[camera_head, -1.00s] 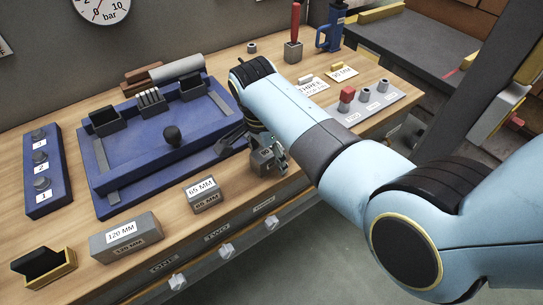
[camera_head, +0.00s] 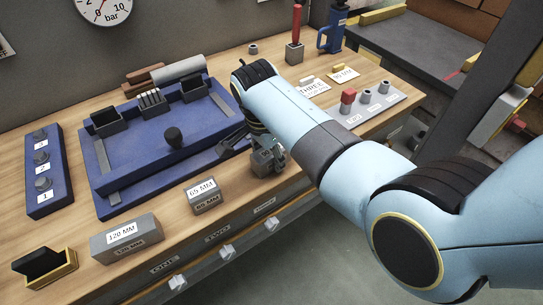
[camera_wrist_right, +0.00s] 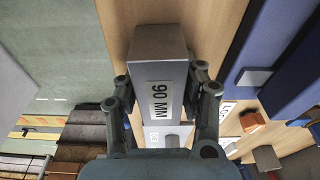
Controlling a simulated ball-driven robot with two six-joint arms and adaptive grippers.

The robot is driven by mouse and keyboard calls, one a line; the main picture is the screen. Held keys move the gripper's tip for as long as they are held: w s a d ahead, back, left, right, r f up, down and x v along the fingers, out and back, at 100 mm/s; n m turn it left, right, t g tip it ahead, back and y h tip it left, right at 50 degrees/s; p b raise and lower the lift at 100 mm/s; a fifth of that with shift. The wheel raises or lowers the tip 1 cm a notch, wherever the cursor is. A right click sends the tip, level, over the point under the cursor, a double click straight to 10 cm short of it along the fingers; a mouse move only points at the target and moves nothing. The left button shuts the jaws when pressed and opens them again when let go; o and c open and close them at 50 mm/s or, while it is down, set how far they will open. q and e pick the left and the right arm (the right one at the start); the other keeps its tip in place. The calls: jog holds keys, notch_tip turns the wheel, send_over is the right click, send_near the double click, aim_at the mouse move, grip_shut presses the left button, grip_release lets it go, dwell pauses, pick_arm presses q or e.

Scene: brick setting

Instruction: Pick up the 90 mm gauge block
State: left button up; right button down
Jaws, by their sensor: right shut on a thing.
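The 90 mm gauge block (camera_wrist_right: 158,60) is a grey block with a white "90 MM" label, between my right gripper's fingers (camera_wrist_right: 162,95) in the right wrist view. The fingers are shut on its two sides. In the head view the block (camera_head: 262,162) shows as a small grey piece at the bench's front edge, partly hidden by my right gripper (camera_head: 269,150). I cannot tell whether it is clear of the bench. My left gripper is not in view.
The 65 mm block (camera_head: 207,205) and 120 mm block (camera_head: 128,247) lie along the front of the bench (camera_head: 75,225). A blue tray (camera_head: 104,210) stands behind them, beside a blue numbered stand (camera_head: 60,195). A grey peg board (camera_head: 393,100) lies right of my arm.

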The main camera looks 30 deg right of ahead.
jog(key=shift+s+f, duration=0.1)
jog(key=shift+s, duration=0.15)
